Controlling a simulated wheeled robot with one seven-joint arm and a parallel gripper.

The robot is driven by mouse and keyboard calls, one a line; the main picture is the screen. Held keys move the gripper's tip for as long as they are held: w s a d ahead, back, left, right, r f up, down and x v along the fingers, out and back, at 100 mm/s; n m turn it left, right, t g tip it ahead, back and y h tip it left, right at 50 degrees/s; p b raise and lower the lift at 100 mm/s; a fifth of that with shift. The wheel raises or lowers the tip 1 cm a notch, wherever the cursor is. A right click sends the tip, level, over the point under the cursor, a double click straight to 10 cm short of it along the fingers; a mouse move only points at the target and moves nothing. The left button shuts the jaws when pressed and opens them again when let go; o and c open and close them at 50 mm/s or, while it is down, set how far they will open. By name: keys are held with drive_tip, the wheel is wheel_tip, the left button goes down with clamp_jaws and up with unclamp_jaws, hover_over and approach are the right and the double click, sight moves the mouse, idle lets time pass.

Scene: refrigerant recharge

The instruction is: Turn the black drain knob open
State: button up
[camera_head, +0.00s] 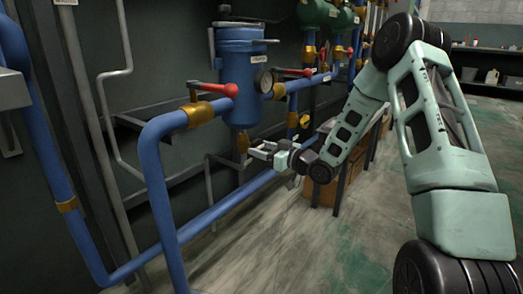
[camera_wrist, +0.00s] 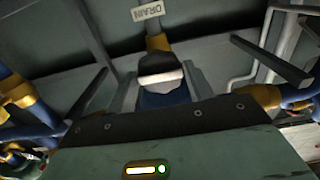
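The black drain knob (camera_wrist: 157,64) is in the upper middle of the wrist view, with a pale lower edge, on a brass stem below a "DRAIN" label (camera_wrist: 149,11). My gripper (camera_head: 254,150) points left in the head view, close to the brass drain fitting (camera_head: 243,142) under the blue filter vessel (camera_head: 239,85). Its two fingers are apart. In the wrist view, grey finger-like pieces stand on either side below the knob, with a gap between them. I cannot tell whether a finger touches the knob. The knob is not clear in the head view.
Blue pipes (camera_head: 150,165) run in front of and below the vessel. A wooden box (camera_head: 321,190) is on the right. The floor in front is clear.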

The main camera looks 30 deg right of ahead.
drive_tip(key=shift+n+b, duration=1.8)
drive_tip(key=shift+n, duration=0.5)
drive_tip(key=shift+f+n+b, duration=0.1)
drive_tip(key=shift+n+b, duration=0.5)
drive_tip(key=shift+b, duration=0.15)
drive_tip(key=shift+n+b, duration=1.45)
drive_tip(key=shift+n, duration=0.15)
drive_tip(key=shift+d, duration=0.1)
